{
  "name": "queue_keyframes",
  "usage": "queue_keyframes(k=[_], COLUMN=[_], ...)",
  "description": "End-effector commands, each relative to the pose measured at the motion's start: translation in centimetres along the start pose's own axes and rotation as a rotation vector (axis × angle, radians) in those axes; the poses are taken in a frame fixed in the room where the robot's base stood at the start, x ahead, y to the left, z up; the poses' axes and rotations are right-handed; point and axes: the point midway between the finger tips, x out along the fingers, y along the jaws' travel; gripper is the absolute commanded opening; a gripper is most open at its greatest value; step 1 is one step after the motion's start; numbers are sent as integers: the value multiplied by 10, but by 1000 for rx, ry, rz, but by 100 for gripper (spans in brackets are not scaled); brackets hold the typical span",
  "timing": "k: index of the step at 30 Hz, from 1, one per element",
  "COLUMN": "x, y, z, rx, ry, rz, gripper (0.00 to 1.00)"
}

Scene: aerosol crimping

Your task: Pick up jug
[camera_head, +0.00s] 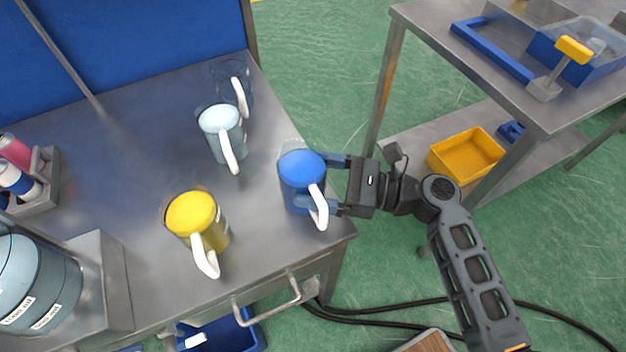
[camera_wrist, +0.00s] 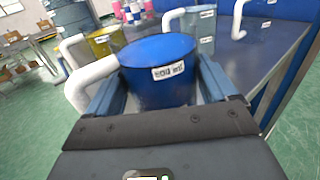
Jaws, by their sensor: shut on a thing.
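A blue jug (camera_head: 299,180) with a white handle is at the right edge of the metal table. My gripper (camera_head: 325,183) is shut on it from the right, one finger on each side of its body. In the wrist view the blue jug (camera_wrist: 158,72) sits between the two blue fingers, its white handle to the left and a label on its front. A yellow jug (camera_head: 198,222) and a pale blue-white jug (camera_head: 222,136) stand to its left on the table, each with a white handle. A clear jug (camera_head: 233,88) stands further back. I cannot tell whether the blue jug touches the table.
The metal table (camera_head: 120,150) has a blue back panel. A large grey container (camera_head: 35,285) and a rack of cans (camera_head: 30,185) stand at the left. A second table (camera_head: 470,70) with a blue tray is at the right, with a yellow bin (camera_head: 466,155) below.

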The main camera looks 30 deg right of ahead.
Motion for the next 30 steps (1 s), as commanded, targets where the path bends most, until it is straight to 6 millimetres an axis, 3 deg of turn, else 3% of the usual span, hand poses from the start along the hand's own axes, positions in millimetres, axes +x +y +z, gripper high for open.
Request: queue_keyframes(k=[5,10,21,30], x=[0,0,-75,-109], y=[0,0,-16,-22], z=[16,44,85,106], rx=[-4,-6,-4,-3], ry=[-3,-4,-2,-2], rz=[0,-1,-4,-2], gripper=[29,29,29,29])
